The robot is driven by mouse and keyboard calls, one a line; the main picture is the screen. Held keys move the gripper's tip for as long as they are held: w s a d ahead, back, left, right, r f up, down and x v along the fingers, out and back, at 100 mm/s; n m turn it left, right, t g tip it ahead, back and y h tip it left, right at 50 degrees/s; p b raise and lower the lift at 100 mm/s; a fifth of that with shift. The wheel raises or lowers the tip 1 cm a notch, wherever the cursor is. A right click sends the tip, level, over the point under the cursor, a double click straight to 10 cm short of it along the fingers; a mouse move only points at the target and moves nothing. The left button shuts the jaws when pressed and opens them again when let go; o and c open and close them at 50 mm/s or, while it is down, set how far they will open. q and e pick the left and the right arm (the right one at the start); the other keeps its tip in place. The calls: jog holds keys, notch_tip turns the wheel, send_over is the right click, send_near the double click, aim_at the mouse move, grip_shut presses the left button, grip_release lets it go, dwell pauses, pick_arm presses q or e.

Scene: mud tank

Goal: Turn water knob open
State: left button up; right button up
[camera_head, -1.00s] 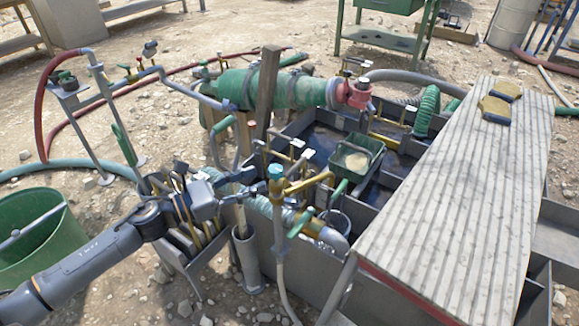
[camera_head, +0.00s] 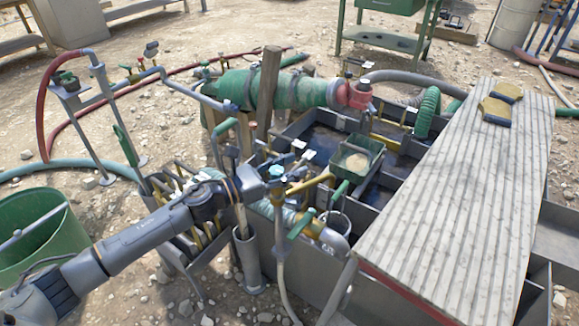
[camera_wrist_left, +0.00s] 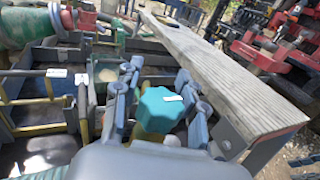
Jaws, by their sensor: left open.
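The teal water knob (camera_head: 277,172) sits on top of a pipe fitting at the near edge of the metal mud tank (camera_head: 283,262). My left gripper (camera_head: 262,178) is beside the knob, on its left in the head view. In the left wrist view the knob (camera_wrist_left: 160,108) is between the two spread fingers of the open gripper (camera_wrist_left: 160,82), with a pale mark on its top. Contact between fingers and knob cannot be made out. My right gripper is not in view.
A brass pipe (camera_head: 310,184) and a green-handled valve (camera_head: 301,223) stand close to the knob. A wooden plank cover (camera_head: 445,200) lies over the tank's right side. A rack of tools (camera_head: 190,235) stands below my left arm. A green bucket (camera_head: 40,235) is at the left.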

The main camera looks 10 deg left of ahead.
pick_arm(q)
grip_shut()
